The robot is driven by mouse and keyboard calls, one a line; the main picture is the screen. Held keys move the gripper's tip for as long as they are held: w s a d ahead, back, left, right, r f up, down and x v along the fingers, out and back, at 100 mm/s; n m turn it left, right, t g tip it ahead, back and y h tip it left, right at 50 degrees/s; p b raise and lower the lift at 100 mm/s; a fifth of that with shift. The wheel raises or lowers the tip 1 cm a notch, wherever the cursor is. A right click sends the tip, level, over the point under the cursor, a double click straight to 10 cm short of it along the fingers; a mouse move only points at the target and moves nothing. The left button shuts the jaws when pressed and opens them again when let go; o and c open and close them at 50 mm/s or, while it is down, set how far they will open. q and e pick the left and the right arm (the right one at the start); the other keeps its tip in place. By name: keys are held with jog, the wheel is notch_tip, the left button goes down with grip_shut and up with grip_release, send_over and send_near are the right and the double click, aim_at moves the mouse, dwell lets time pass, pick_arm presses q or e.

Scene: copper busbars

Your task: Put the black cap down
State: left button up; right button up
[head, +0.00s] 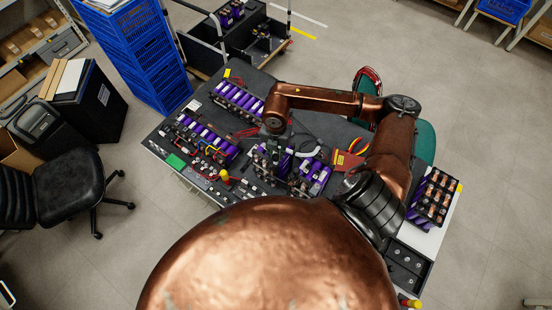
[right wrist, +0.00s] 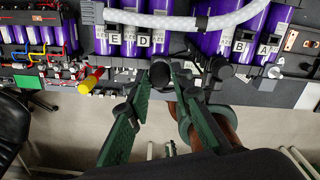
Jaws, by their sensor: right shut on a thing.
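My right gripper (right wrist: 162,84) is shut on a black cap (right wrist: 160,73), which shows as a dark round end between the green fingertips. The cap is in front of a row of purple cells (right wrist: 130,40) with letter labels; whether it touches them I cannot tell. In the head view my right arm reaches in from the right and bends down over the middle of the workbench, with the right gripper (head: 273,150) small and partly hidden among the modules. The cap cannot be made out there. My left gripper is not in view.
The dark workbench (head: 160,150) holds several purple-cell modules (head: 205,137), with loose wiring and a yellow-handled tool (right wrist: 90,81). Another module (head: 433,197) stands at the right end. A black chair (head: 75,190) and blue crates (head: 135,50) stand to the left.

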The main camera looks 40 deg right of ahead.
notch_tip(320, 180, up, 2)
jog(key=shift+r+p, duration=0.2)
jog(key=shift+p, duration=0.25)
jog(key=shift+f, duration=0.1)
